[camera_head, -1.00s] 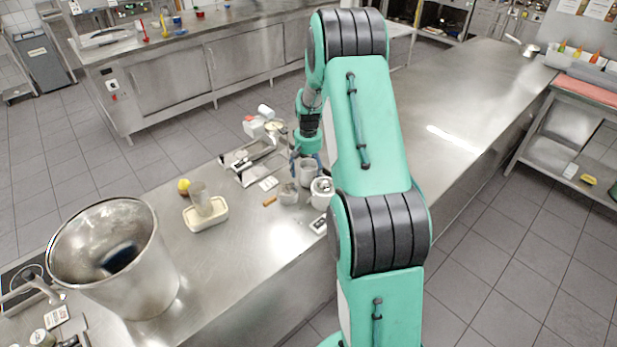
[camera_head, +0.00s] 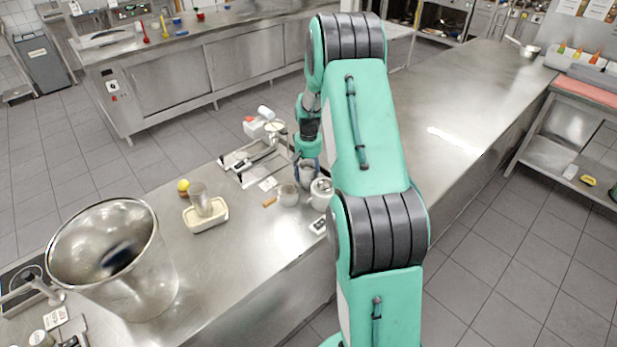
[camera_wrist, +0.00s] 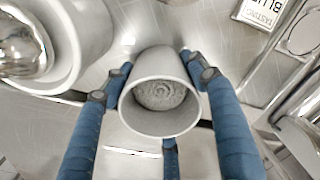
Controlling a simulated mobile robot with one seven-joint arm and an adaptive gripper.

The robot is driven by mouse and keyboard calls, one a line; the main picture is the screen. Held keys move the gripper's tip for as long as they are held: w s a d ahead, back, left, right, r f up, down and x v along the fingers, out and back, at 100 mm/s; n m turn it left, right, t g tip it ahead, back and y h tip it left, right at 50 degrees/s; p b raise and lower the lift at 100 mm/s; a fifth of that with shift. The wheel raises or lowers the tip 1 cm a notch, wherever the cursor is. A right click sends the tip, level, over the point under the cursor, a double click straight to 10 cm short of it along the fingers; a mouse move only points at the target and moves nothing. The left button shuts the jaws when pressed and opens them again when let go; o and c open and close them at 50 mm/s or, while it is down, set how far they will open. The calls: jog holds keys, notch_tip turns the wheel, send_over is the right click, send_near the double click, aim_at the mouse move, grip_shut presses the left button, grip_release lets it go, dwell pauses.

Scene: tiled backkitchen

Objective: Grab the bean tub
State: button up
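The bean tub, a pale grey cup-like tub (camera_wrist: 160,121) with a grey-brown, grainy filling, stands in the middle of the wrist view. My gripper (camera_wrist: 158,66) has its blue fingers around it, one on the left, one on the right and one below. The fingers are spread, with their tips close beside the tub's wall. I cannot tell whether they touch it. In the head view my gripper (camera_head: 308,165) is down over the counter, and the bean tub (camera_head: 307,173) is partly hidden behind its fingers.
A white pot with a shiny metal lid (camera_wrist: 22,45) stands close on the left in the wrist view. A label card (camera_wrist: 266,12) and a metal rack or tray (camera_wrist: 300,60) are on the right.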

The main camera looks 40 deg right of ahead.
jog(key=shift+c, duration=1.4)
jog(key=shift+r, duration=0.1)
notch_tip(320, 180, up, 10)
jog(key=p, duration=0.1)
